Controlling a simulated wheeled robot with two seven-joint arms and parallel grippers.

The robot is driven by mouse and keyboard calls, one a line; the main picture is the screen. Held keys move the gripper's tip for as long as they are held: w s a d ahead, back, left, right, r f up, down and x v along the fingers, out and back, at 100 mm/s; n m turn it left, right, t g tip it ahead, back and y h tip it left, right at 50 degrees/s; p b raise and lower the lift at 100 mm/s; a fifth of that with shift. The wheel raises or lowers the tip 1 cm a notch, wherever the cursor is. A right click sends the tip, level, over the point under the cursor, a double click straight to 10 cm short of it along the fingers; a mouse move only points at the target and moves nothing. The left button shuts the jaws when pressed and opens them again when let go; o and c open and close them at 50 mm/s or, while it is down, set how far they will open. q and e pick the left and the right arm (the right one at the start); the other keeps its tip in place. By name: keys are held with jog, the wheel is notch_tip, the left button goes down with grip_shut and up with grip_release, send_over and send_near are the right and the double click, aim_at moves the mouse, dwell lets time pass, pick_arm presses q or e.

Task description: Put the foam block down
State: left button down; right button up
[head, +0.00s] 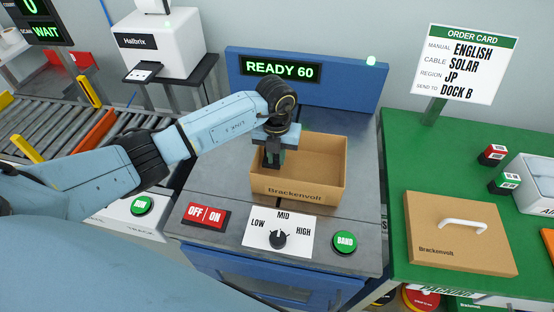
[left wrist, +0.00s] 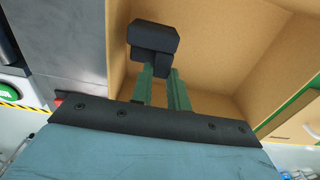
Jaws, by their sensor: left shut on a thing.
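The foam block (left wrist: 154,37) is dark grey and stepped in shape; in the left wrist view it sits at the tips of my green gripper fingers. My left gripper (left wrist: 164,75) is shut on it. In the head view my left gripper (head: 274,158) points down into the left part of an open brown Brackenvolt box (head: 293,190). The gripper and arm largely hide the block there. I cannot tell whether the block touches the box floor. The rest of the box looks empty. My right gripper is not in view.
The box stands on a grey station with a READY 60 display (head: 280,68), an OFF/ON switch (head: 206,215), a dial (head: 278,239) and a green BAND button (head: 344,242) in front. A box lid (head: 460,248) with a white handle lies on the green table (head: 400,160) at right.

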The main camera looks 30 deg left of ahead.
aim_at(276, 158)
pick_arm(q)
jog(key=shift+f, duration=0.95)
jog(key=shift+f+b, duration=0.45)
jog(key=shift+f, duration=0.1)
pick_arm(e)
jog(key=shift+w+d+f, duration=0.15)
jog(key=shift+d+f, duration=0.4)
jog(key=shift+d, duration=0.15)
pick_arm(q)
jog(key=c, duration=1.3)
grip_release()
jog(key=shift+c, duration=0.2)
jog(key=shift+r, duration=0.1)
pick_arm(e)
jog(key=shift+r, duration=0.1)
